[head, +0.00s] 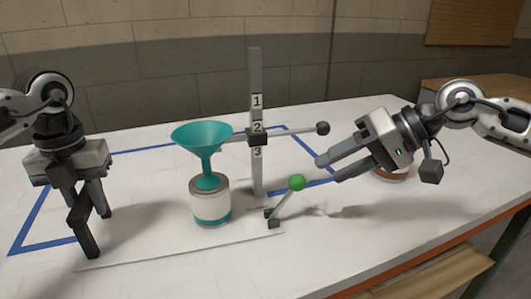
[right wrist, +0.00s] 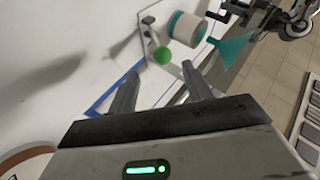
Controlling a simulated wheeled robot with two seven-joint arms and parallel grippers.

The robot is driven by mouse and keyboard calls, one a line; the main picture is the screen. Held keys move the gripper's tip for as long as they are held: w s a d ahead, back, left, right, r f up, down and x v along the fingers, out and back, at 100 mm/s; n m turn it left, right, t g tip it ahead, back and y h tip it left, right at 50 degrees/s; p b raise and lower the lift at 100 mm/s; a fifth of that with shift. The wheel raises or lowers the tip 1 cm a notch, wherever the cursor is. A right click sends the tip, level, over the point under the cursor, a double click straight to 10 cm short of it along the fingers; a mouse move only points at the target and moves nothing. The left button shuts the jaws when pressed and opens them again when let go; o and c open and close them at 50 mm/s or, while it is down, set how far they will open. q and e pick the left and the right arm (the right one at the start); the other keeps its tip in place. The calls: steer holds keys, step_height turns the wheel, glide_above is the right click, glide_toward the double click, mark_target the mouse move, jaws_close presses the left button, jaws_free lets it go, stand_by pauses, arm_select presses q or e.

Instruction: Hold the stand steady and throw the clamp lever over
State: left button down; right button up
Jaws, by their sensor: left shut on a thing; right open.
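The stand has a thin pale base plate (head: 150,258), a grey upright post (head: 256,80) marked 1, 2, 3, and a dark upright grip (head: 85,232) at its left end. My left gripper (head: 88,208) points down and is shut on that grip. The clamp lever (head: 285,200) is a thin rod with a green ball knob (head: 297,182), leaning up and right from a small black pivot. The knob also shows in the right wrist view (right wrist: 162,56), beyond and between my fingers. My right gripper (head: 328,168) is open and empty, right of the knob and apart from it.
A teal funnel (head: 205,140) sits in a white and teal can (head: 211,205) left of the post. A side arm with a black knob (head: 323,128) sticks out right at mark 2. A brown-rimmed round container (head: 392,174) is behind my right gripper. Blue tape (head: 32,215) marks the table.

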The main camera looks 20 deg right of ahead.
stand_by(0.3)
arm_select(q)
steer(key=c, duration=1.1)
jaws_free()
step_height(320, 180, up, 12)
steer(key=shift+r, duration=0.1)
